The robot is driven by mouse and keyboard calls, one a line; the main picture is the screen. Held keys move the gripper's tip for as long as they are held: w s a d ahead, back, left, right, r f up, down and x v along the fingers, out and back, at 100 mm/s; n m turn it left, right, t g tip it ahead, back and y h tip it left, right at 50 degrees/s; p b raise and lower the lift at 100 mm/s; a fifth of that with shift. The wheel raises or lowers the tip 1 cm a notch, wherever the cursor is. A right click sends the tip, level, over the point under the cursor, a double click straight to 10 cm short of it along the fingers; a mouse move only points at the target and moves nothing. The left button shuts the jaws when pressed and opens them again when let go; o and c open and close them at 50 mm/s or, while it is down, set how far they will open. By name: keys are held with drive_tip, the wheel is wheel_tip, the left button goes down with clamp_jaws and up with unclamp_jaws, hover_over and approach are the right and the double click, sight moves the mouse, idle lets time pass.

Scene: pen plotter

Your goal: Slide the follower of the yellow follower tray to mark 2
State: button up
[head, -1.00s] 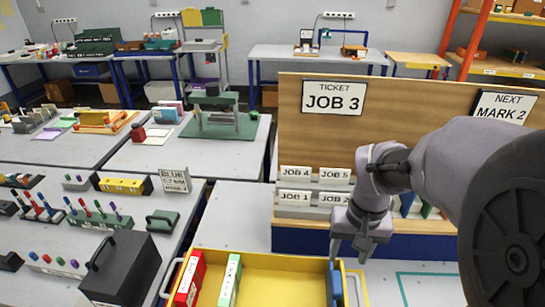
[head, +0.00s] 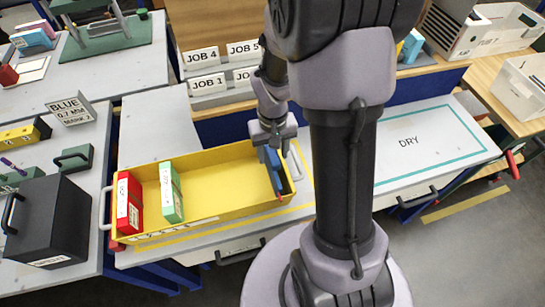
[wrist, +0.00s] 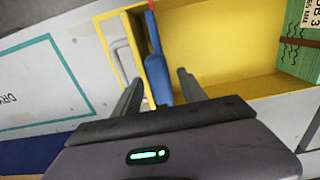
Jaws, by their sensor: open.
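The yellow follower tray (head: 222,172) lies on the grey table. Its blue follower (head: 273,173) stands at the tray's right end. A red folder (head: 129,203) and a green folder (head: 171,193) stand upright toward the left end, apart from the follower. My gripper (head: 273,143) is at the follower's back end. In the wrist view my gripper (wrist: 160,76) is open, with the blue follower (wrist: 156,78) between its fingers and no clear grip on it. A pale strip (head: 175,230) with lettering runs along the tray's front; its marks are too small to read.
A wooden board with JOB cards (head: 204,57) stands behind the tray. A teal rectangle marked DRY (head: 408,141) is empty at the right. A black box (head: 42,222) stands on the left table. The tray is bare between the green folder and the follower.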

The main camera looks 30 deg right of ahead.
drive_tip(key=shift+f, duration=0.35)
clamp_jaws()
idle(1.2)
